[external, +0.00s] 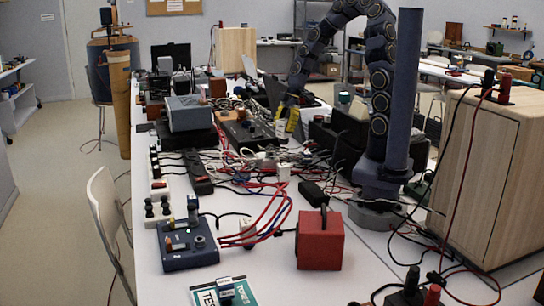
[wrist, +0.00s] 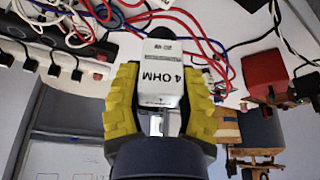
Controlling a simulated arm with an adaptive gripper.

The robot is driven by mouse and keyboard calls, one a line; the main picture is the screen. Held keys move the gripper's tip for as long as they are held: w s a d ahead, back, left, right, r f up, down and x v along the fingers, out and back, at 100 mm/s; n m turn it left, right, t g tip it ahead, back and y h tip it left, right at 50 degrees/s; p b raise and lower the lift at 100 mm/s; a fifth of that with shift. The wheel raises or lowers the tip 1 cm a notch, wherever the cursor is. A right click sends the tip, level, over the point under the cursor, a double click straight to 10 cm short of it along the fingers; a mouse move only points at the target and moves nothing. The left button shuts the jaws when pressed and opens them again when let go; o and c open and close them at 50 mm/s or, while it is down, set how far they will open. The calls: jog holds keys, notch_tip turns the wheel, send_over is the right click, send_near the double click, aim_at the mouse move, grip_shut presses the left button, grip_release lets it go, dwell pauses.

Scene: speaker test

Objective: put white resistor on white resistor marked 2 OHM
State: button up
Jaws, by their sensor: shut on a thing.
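In the wrist view, my gripper (wrist: 160,95) has yellow ribbed fingers on both sides of a white resistor (wrist: 162,58) printed "4 OHM", and is shut on it. In the external view, my gripper (external: 287,122) is over the cluttered middle of the long table, with the white resistor (external: 280,129) between its fingers. A small white block (external: 283,172) sits among the cables nearer the camera; its marking is too small to read. I cannot make out a "2 OHM" marking in either view.
Tangled red, blue and black cables (external: 262,205) cover much of the white table (external: 215,285). A red box (external: 320,240) and a blue device (external: 187,245) stand nearer the camera. A large wooden speaker (external: 500,170) stands at the right. Black boxes crowd the area around my gripper.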

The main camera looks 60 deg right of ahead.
aim_at(284, 144)
notch_tip(284, 144, down, 7)
jog(key=shift+r, duration=0.15)
dwell(0.4)
jog(key=o, duration=1)
